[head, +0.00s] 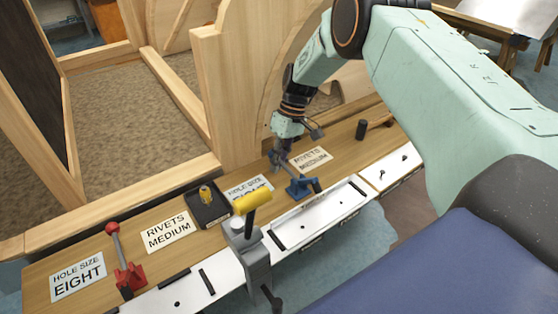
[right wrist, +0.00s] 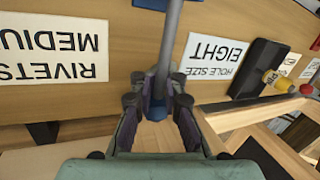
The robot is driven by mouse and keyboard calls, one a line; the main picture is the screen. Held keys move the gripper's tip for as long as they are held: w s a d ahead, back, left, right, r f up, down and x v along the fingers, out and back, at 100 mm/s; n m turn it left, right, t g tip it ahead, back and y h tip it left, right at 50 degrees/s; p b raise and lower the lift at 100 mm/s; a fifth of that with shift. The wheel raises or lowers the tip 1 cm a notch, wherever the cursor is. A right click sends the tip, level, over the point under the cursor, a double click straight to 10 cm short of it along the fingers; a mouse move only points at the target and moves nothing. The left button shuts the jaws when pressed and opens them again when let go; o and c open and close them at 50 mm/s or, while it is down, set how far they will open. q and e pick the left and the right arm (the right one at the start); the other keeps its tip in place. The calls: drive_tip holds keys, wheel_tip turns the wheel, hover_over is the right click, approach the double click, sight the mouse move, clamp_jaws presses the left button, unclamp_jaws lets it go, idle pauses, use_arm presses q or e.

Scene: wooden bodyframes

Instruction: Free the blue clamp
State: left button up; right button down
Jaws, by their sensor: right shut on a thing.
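The blue clamp (head: 300,187) sits on the wooden plank near its front edge, in the middle of the head view. Its grey lever tilts back toward the wooden frame. My right gripper (head: 278,160) is at the far end of that lever. In the right wrist view the gripper (right wrist: 157,105) is shut around the blue knob end of the lever, and the grey lever rod (right wrist: 170,45) runs up from between the fingers. A bit of the blue clamp's base (right wrist: 155,4) shows at the top edge. My left gripper is not in view.
A red clamp (head: 130,277) with an upright lever stands on the plank at left. A grey holder with a yellow-headed tool (head: 253,202) and a black tray (head: 208,208) lie between. A dark hammer (head: 361,129) is at right. A tall wooden panel (head: 220,80) rises behind.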

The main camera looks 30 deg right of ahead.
drive_tip(key=shift+w+r, duration=0.35)
drive_tip(key=shift+w, duration=0.2)
drive_tip(key=c, duration=1.5)
unclamp_jaws()
drive_tip(key=o, duration=0.4)
drive_tip(key=shift+f, duration=0.3)
drive_tip(key=shift+s+r, duration=0.15)
drive_tip(key=shift+s, duration=0.1)
drive_tip(key=v, duration=1.2)
drive_tip(key=shift+s, duration=0.1)
drive_tip(key=shift+c, duration=0.3)
